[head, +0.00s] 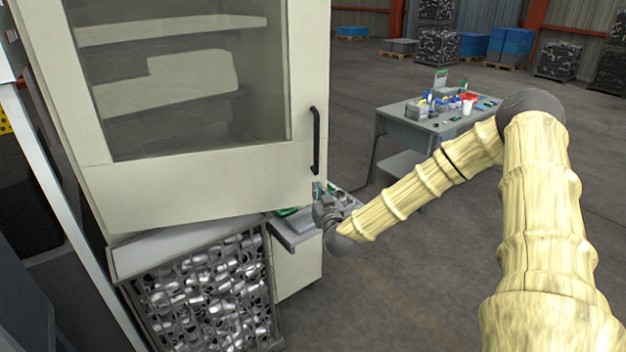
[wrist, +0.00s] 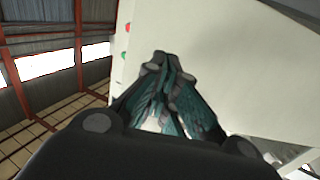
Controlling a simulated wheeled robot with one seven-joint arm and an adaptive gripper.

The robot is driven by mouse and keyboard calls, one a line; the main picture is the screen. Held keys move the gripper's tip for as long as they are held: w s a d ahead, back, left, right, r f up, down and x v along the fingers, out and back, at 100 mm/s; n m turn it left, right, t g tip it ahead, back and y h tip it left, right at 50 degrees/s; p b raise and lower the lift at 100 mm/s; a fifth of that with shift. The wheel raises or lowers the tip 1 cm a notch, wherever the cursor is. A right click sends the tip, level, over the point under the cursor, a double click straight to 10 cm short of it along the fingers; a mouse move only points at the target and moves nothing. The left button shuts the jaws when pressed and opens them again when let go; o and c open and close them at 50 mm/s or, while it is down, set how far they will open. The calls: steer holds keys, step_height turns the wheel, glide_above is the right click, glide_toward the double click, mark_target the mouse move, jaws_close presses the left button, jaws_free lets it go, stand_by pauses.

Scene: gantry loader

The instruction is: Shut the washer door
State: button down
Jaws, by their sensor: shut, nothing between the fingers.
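The washer door (head: 200,180) is a cream panel with a large window and a black vertical handle (head: 316,140) near its right edge. It stands swung out at an angle, its lower edge above a metal crate. Shelves and a pale shape show through the window. My gripper (head: 318,188) is shut and empty at the door's lower right corner, below the handle. In the wrist view its teal-padded fingers (wrist: 165,85) meet in front of a cream surface (wrist: 215,50). I cannot tell whether they touch it.
A mesh crate of shiny metal parts (head: 118,268) stands below the door. A small grey ledge (head: 290,235) is behind my gripper. A grey table (head: 392,128) with bottles and boxes stands further back. Open floor lies to the right. Red and green buttons show in the wrist view.

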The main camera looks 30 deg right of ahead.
mark_target(310, 177)
steer(key=shift+p+x, duration=1.2)
steer(key=shift+x, duration=1.95)
